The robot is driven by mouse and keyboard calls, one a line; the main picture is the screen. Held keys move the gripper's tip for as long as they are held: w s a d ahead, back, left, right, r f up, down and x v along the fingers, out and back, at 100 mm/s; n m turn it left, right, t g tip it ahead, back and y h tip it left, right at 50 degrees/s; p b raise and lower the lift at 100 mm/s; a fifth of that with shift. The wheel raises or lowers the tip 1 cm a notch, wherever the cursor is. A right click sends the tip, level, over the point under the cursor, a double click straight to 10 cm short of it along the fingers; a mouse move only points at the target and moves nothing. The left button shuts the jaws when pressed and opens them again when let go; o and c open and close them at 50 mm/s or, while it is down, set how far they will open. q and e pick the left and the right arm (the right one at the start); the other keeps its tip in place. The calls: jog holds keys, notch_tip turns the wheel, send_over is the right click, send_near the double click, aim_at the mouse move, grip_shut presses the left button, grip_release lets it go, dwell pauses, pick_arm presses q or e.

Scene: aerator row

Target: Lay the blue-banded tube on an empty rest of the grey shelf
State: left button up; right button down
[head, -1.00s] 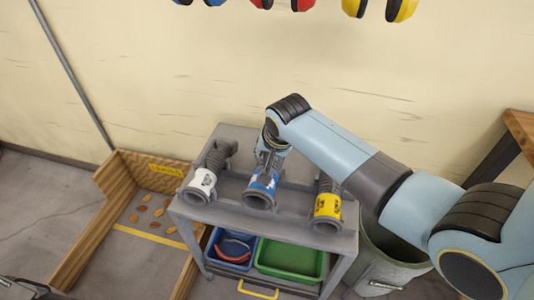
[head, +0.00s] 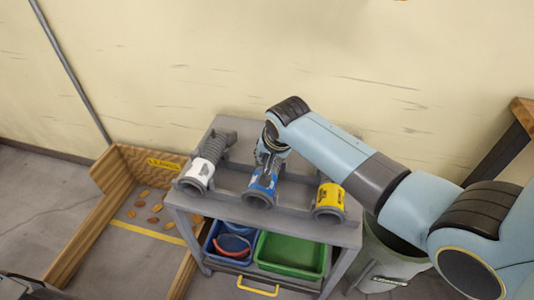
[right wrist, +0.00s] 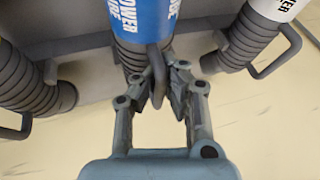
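The blue-banded tube (head: 263,182) is the middle one of three grey ribbed tubes at the top of a grey cart (head: 234,198). My right gripper (head: 268,158) is over its far part in the head view. In the right wrist view its fingers (right wrist: 158,90) are shut on the handle of the blue-banded tube (right wrist: 144,22). I cannot tell whether the tube is clear of the cart. My left gripper is not in view. No separate grey shelf with an empty rest is clear in these views.
A white-banded tube (head: 198,170) lies left and a yellow-banded tube (head: 330,200) right, both close beside it. Blue (head: 231,244) and green (head: 290,255) bins sit below. A grey-green barrel (head: 387,268) stands right; a wooden-sided box (head: 88,222) stands left.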

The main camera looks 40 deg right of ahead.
jog(key=c, duration=1.4)
grip_release()
